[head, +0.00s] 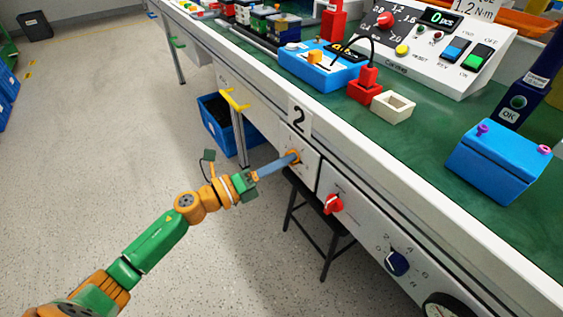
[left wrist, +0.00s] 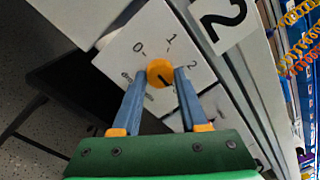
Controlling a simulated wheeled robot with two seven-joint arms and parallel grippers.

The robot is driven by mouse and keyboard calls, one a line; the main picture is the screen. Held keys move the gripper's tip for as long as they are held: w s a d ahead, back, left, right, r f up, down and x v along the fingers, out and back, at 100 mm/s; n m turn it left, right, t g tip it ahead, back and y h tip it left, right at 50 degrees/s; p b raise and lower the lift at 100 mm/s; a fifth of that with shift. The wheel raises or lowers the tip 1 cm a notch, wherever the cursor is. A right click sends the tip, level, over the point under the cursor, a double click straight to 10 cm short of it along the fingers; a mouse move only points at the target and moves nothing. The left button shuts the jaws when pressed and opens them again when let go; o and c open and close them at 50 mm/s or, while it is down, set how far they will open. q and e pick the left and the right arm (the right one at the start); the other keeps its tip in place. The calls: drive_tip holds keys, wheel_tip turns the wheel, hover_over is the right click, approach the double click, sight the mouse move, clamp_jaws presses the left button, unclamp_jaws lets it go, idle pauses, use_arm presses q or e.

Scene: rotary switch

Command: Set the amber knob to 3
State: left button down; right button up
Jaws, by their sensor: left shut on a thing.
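The amber knob (left wrist: 160,70) is on a white dial plate (left wrist: 130,58) with the marks 0, 1 and 2 readable. Further marks are blurred or hidden by the fingers, and I cannot read a 3. A dark line shows on the knob's lower part, but its exact setting is unclear. In the head view the amber knob (head: 295,155) is on the bench's front panel under the "2" label. My left gripper (head: 290,160) reaches it from the left. In the left wrist view its blue fingers (left wrist: 160,77) are shut on opposite sides of the knob.
A black stool (head: 325,225) stands under the bench. A yellow handle (head: 235,99) is farther left.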

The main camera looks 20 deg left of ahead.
use_arm(q)
drive_tip(key=shift+c, duration=2.2)
unclamp_jaws()
drive_tip(key=v, duration=0.7)
drive_tip(key=shift+s, duration=0.1)
